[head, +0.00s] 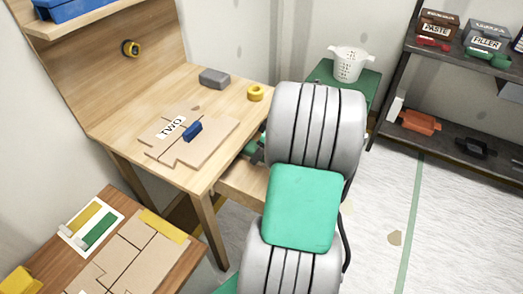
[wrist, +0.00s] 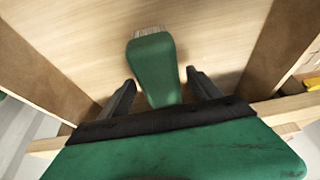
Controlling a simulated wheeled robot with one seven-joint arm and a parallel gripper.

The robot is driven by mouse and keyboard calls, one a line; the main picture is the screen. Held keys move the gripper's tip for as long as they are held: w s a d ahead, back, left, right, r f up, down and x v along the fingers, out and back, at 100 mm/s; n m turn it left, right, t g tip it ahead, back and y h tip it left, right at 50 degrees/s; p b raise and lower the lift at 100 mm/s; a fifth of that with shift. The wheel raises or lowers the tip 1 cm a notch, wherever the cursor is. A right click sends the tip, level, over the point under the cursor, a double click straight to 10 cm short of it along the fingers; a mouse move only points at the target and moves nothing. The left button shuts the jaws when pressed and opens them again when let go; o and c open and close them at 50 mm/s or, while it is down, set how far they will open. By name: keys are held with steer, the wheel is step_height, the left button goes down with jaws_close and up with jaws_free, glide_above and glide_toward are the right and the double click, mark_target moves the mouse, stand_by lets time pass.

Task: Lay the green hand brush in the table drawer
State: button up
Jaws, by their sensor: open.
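The green hand brush (wrist: 153,62) is in the wrist view, with its pale bristles at the far end. It lies over the pale wooden bottom of the open table drawer (wrist: 85,45), between the drawer's brown side walls. My gripper (wrist: 160,80) is open, with one dark finger on each side of the brush handle; gaps show between the fingers and the handle. In the head view the drawer (head: 240,184) is pulled out under the wooden table (head: 215,120). My arm hides much of the drawer and the brush there.
On the table lie brown boards (head: 205,145) with a blue item (head: 192,130), a grey block (head: 214,78) and a yellow roll (head: 256,92).

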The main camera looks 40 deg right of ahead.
steer(key=p+v, duration=0.2)
steer(key=v, duration=0.9)
steer(key=shift+m+g, duration=0.6)
steer(key=w+a, duration=0.1)
steer(key=a, duration=0.3)
steer(key=w+a, duration=0.1)
steer(key=a, duration=0.4)
steer(key=w+a, duration=0.1)
steer(key=a, duration=0.3)
steer(key=shift+w+a+r, duration=0.1)
steer(key=shift+a+r, duration=0.2)
steer(key=shift+a, duration=0.1)
steer(key=shift+m+g+h, duration=0.3)
steer(key=shift+m+h, duration=0.2)
steer(key=shift+m, duration=0.2)
steer(key=s+a, duration=0.1)
steer(key=a, duration=0.2)
steer(key=s+a, duration=0.1)
steer(key=a, duration=0.6)
steer(key=shift+s+a+f, duration=0.1)
steer(key=shift+s+f, duration=0.3)
steer(key=s+a+f+m, duration=0.1)
steer(key=s+a, duration=0.3)
steer(key=shift+a+f+h, duration=0.2)
steer(key=shift+a+h, duration=0.1)
steer(key=shift+a, duration=0.05)
steer(key=shift+s, duration=0.1)
